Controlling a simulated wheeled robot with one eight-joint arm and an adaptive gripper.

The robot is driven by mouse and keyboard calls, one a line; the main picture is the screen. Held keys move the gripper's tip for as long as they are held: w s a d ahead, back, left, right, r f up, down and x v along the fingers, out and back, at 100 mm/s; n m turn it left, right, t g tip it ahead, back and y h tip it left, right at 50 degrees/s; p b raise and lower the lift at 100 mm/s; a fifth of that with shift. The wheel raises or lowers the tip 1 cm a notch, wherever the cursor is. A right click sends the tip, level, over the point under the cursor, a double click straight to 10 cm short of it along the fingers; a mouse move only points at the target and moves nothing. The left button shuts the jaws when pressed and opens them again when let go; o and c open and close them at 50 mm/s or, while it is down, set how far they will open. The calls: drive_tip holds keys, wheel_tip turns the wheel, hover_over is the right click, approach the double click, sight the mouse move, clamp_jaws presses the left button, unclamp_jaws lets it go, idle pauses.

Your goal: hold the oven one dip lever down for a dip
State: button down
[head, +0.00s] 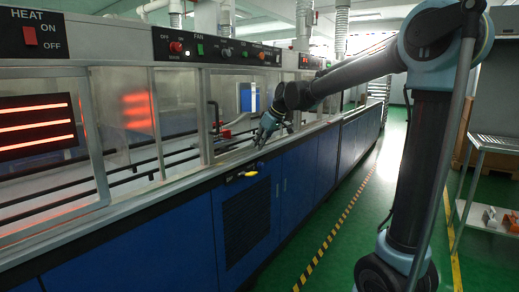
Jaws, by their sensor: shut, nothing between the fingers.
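The oven line (240,110) runs along the left and away from me, with blue cabinet doors below a grey ledge. A small lever with a yellow grip (248,174) sticks out from the upper front of a blue cabinet, near a dark vent panel. I take it for the dip lever; no label on it is readable. My gripper (260,142) is above the ledge, up and slightly right of the lever in the picture. Its fingers point down and are shut and empty. It appears apart from the lever.
Red heater bars (38,126) glow behind the window at left. A fan control panel (216,48) with switches is above. My arm crosses the upper right. The green aisle (330,240) with striped tape is open. A metal table (490,145) stands at right.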

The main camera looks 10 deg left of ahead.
hover_over(253, 173)
drive_tip(key=a, duration=0.1)
drive_tip(key=f, duration=0.4)
drive_tip(key=w+f, duration=0.1)
drive_tip(key=f, duration=0.1)
drive_tip(key=shift+f, duration=0.1)
wheel_tip(253, 173, down, 3)
drive_tip(key=shift+s+d+f, duration=0.1)
drive_tip(key=shift+s+d, duration=0.05)
drive_tip(key=shift+d+f, duration=0.15)
drive_tip(key=shift+f, duration=0.35)
drive_tip(key=shift+s, duration=0.1)
